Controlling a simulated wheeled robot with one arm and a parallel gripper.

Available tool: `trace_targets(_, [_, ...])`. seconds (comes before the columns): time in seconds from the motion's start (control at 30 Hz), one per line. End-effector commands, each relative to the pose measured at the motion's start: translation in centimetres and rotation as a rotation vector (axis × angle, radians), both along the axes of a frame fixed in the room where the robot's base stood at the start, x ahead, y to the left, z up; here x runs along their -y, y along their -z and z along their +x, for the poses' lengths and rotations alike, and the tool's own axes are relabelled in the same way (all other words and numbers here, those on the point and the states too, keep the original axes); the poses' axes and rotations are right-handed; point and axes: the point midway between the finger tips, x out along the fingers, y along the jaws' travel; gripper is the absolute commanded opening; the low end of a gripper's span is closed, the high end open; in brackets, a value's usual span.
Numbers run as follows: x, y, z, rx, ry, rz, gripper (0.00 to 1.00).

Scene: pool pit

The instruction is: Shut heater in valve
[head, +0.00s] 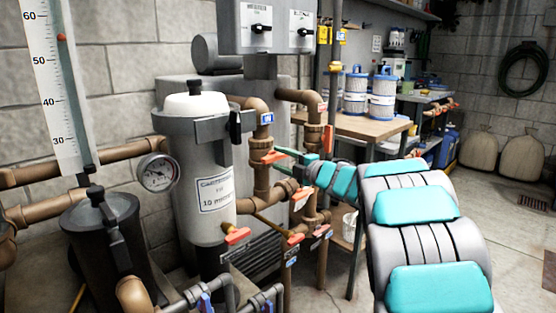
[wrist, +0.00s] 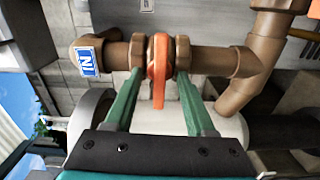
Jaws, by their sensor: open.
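An orange valve handle (wrist: 159,68) sits on a brown pipe with a blue tag (wrist: 88,61) that seems to read "IN". It also shows in the head view as an orange handle (head: 273,156) on the pipe right of the grey filter tank. My gripper (wrist: 160,76) is open, with one green finger on each side of the orange handle. Small gaps show between the fingers and the handle. In the head view my gripper (head: 280,161) reaches this handle from the right. Exact contact at the fingertips cannot be told.
Other orange handles (head: 237,236) sit lower on the pipes. The filter tank (head: 205,185) with a pressure gauge (head: 158,172) stands left. A wooden table (head: 352,124) with blue-and-white containers is behind. Open floor (head: 520,240) lies at right.

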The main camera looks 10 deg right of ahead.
Motion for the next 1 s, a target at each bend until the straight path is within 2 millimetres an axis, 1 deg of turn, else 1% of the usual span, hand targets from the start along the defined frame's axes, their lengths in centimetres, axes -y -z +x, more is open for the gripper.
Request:
trace_targets(0.13, [0.8,0.1,-0.9,0.000,0.002,-0.001,0.55])
trace_targets(0.27, [1.8,0.2,-2.2,-0.003,0.005,-0.001,0.55])
trace_targets(0.5, [3.5,-0.1,-4.6,0.002,0.003,-0.001,0.55])
trace_targets(0.6, [4.0,0.0,-5.3,-0.001,0.004,-0.001,0.55])
trace_targets(0.73, [4.2,0.1,-5.7,-0.001,0.002,0.000,0.55])
trace_targets(1.0, [4.1,0.0,-5.7,-0.001,0.001,-0.001,0.55])
